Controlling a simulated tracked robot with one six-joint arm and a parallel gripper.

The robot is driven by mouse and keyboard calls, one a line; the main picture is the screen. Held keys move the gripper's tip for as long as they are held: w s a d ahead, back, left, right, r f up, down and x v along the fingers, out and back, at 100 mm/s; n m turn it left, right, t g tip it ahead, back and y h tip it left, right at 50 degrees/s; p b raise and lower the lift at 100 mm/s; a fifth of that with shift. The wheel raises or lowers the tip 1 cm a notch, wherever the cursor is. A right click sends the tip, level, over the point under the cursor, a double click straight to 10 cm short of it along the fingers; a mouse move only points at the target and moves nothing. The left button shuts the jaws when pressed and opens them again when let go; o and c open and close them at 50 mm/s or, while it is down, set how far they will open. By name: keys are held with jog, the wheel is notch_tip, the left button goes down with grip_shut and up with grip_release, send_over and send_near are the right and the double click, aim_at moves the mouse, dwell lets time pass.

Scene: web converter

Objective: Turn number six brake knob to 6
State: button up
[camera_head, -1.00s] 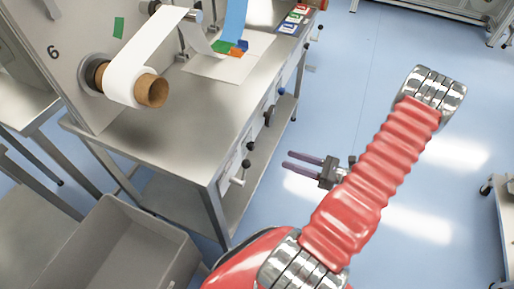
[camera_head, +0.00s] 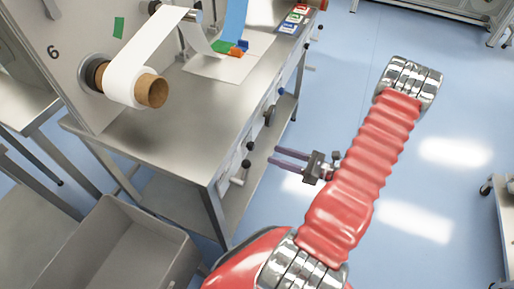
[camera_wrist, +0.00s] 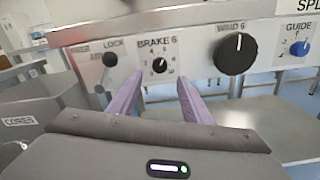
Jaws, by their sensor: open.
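The number six brake knob (camera_wrist: 159,65) is a small black knob with a white pointer line on a white panel, below the label BRAKE 6. The pointer tilts up and slightly right. Printed dial numbers surround it, too small to read surely. My gripper (camera_wrist: 160,78) is open, its two purple fingers on either side of the knob in the wrist view, apparently short of the panel. Nothing is between the fingers. In the head view, my gripper (camera_head: 274,157) points left at the front of the steel bench, with a visible gap to its controls.
A larger black WIND 6 knob (camera_wrist: 236,54) and a blue GUIDE knob (camera_wrist: 299,48) are to the right. A dark LOCK lever (camera_wrist: 110,60) is to the left. The steel bench (camera_head: 160,140) carries a paper roll (camera_head: 128,82). A grey bin (camera_head: 125,255) stands below left.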

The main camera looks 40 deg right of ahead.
aim_at(254, 147)
jog(key=shift+x, duration=4.35)
jog(key=shift+a, duration=0.1)
jog(key=shift+c, duration=0.2)
jog(key=c, duration=1)
jog(key=shift+n, duration=0.5)
jog(key=o, duration=1)
jog(key=shift+o, duration=0.2)
jog(key=v, duration=1.4)
